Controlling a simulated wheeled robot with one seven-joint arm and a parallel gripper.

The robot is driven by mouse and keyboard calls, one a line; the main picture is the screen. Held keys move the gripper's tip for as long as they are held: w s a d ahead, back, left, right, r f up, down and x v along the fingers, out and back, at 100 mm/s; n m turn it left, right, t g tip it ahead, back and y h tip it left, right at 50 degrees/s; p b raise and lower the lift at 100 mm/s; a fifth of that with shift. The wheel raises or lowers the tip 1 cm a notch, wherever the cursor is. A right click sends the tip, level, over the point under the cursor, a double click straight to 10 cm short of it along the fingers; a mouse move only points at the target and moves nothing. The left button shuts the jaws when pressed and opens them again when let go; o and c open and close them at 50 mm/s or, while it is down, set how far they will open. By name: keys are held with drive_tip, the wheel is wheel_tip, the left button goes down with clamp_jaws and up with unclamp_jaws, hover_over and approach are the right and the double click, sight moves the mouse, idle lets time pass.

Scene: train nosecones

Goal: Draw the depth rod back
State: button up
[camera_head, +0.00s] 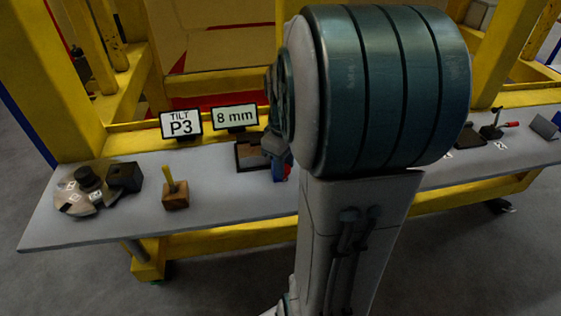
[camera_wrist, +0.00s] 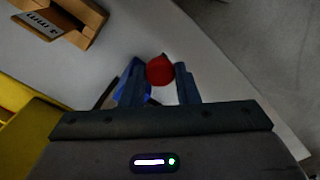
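A red rounded knob (camera_wrist: 160,70) sits between the two fingertips of my gripper (camera_wrist: 160,76) in the wrist view. A blue part (camera_wrist: 133,78) shows beside the left finger. In the head view a small blue and red piece (camera_head: 280,170) stands on the bench beside my arm, which hides most of my gripper. The rod's shaft cannot be made out. A sign (camera_head: 235,117) reads "8 mm", and another sign (camera_head: 181,124) reads "TILT P3".
The grey bench (camera_head: 235,205) carries a round metal piece with a dark block (camera_head: 124,177), a wooden block with a yellow handle (camera_head: 175,194) and a brown tray (camera_head: 248,155). Yellow frame posts (camera_head: 45,80) stand behind.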

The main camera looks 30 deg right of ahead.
drive_tip(key=o, duration=0.4)
drive_tip(key=shift+s, duration=0.25)
drive_tip(key=shift+w, duration=0.1)
drive_tip(key=shift+r, duration=0.15)
wheel_tip(320, 180, up, 14)
drive_tip(key=shift+f, duration=0.2)
drive_tip(key=shift+a, duration=0.15)
